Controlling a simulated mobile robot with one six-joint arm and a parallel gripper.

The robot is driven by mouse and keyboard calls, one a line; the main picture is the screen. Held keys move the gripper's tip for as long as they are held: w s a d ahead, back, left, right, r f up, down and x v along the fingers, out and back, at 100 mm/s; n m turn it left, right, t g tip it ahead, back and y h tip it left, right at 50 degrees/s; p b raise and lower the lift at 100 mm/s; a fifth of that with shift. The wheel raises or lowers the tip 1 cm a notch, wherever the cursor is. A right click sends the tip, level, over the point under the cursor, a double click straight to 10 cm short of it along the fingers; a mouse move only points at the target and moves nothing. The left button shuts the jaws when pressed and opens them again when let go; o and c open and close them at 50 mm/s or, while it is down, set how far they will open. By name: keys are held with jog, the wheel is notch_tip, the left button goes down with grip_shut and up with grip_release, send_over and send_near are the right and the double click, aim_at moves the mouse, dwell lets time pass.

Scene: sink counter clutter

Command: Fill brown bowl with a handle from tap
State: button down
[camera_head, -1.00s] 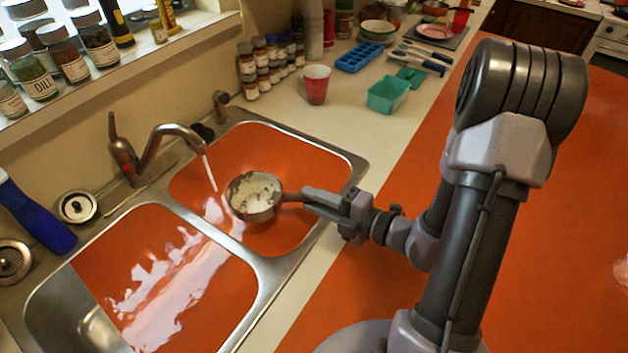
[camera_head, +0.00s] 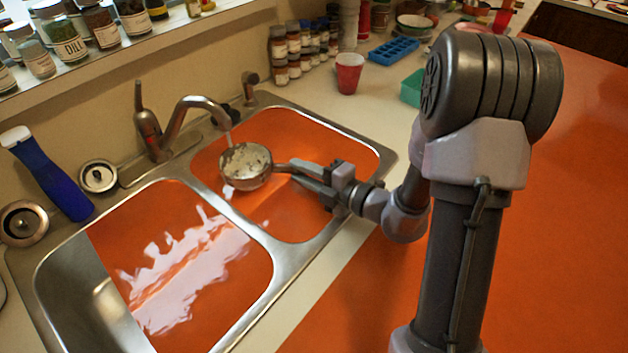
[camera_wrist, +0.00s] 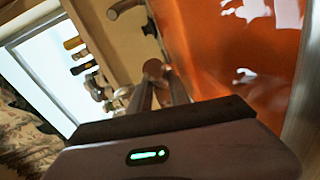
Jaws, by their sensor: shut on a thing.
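The brown bowl with a handle (camera_head: 245,168) hangs over the right sink basin, roughly upright, with a pale, patchy inside. My gripper (camera_head: 298,173) is shut on its handle from the right. The tap (camera_head: 190,112) stands behind the sink, its spout reaching over the right basin. A thin stream (camera_head: 229,137) runs from the spout down to the bowl's far left rim; I cannot tell how much lands inside or the water level. In the wrist view my gripper's fingers (camera_wrist: 158,85) close around a brownish round part, likely the handle.
The double sink (camera_head: 262,268) has a steel rim and orange-looking basins. A blue bottle (camera_head: 52,172) and drain strainers (camera_head: 98,177) lie at left. Spice jars (camera_head: 280,55), a red cup (camera_head: 348,73) and a blue tray (camera_head: 393,50) stand behind. The front counter strip is clear.

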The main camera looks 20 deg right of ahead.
aim_at(271, 170)
jog(key=shift+w+d+p+x, duration=0.1)
jog(key=shift+d+p+x, duration=0.2)
jog(key=shift+x, duration=1.15)
jog(key=shift+w+d+p+x, duration=0.1)
jog(key=shift+p+x, duration=0.25)
jog(key=shift+x, duration=1.15)
jog(key=shift+f, duration=0.15)
dwell(4.9)
